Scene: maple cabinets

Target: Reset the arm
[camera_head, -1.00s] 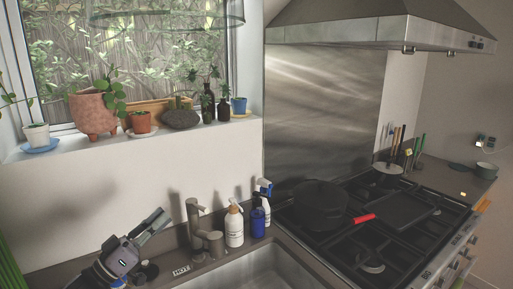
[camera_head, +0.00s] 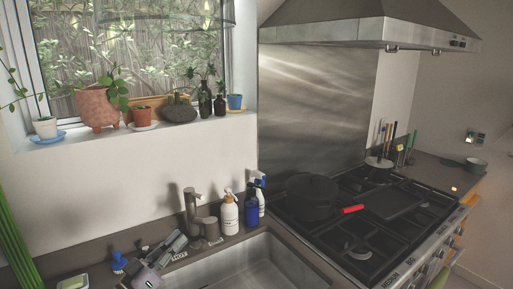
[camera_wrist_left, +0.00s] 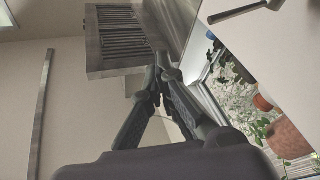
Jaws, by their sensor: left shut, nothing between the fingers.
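My left gripper (camera_head: 177,243) is low in the head view, in front of the tap and over the left side of the sink edge. Its fingers are together and hold nothing. In the left wrist view the closed fingers (camera_wrist_left: 158,68) point toward the range hood (camera_wrist_left: 115,40). My right gripper is in neither view now.
The sink (camera_head: 255,265) lies right of my left gripper. A tap (camera_head: 192,212), a white soap bottle (camera_head: 229,214) and a blue bottle (camera_head: 251,211) stand behind it. A black pan (camera_head: 312,192) is on the stove (camera_head: 350,235). Potted plants line the windowsill.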

